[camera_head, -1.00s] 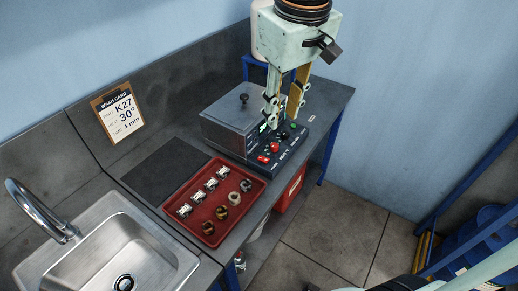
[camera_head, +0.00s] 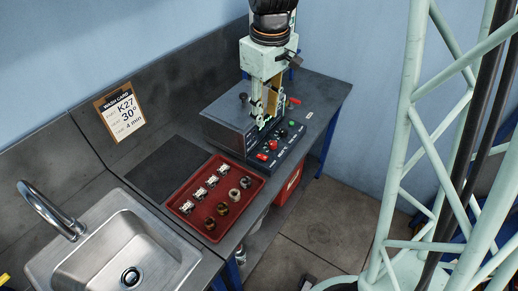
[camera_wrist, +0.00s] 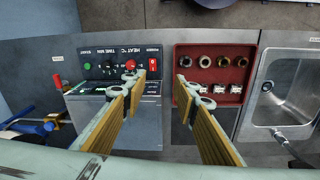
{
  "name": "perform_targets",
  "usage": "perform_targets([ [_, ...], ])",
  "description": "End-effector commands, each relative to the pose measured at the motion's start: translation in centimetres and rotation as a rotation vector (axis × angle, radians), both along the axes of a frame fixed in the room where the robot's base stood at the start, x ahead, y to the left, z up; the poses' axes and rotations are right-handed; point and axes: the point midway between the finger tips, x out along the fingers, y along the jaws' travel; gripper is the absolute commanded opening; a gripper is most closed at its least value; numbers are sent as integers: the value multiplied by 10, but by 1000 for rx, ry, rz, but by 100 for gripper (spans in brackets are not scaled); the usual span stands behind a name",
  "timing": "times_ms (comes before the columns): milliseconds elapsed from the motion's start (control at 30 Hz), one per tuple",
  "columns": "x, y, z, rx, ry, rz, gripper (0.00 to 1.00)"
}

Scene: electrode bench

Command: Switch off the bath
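The bath is a grey metal box with a lid (camera_head: 228,112) and a dark control panel (camera_head: 284,142) on its front side. In the wrist view the panel (camera_wrist: 98,66) carries a green START button (camera_wrist: 87,66), a black TIME knob (camera_wrist: 108,68), a red HEAT knob (camera_wrist: 130,66) and a red POWER switch (camera_wrist: 153,66). I cannot tell the switch's position. In the head view the switch (camera_head: 262,157) is at the panel's near end. My gripper (camera_head: 262,114) is above the bath's panel side. In the wrist view my gripper (camera_wrist: 158,82) is open and empty, its fingers apart.
A red tray (camera_head: 188,216) with several metal parts sits beside the bath. A sink (camera_head: 120,250) lies beyond it at left. A red-handled fitting (camera_head: 293,101) is behind the panel. A card (camera_head: 118,110) reading K27, 30°, 4 min hangs on the backboard.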

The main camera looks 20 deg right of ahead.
Motion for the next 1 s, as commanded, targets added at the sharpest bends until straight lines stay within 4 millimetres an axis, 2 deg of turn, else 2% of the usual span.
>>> perform_targets([
  [300,28,1,-34,-4,34,63,27],
  [700,54,2,-80,-7,72,139,27],
  [1000,61,2,-97,-7,81,164,27],
])
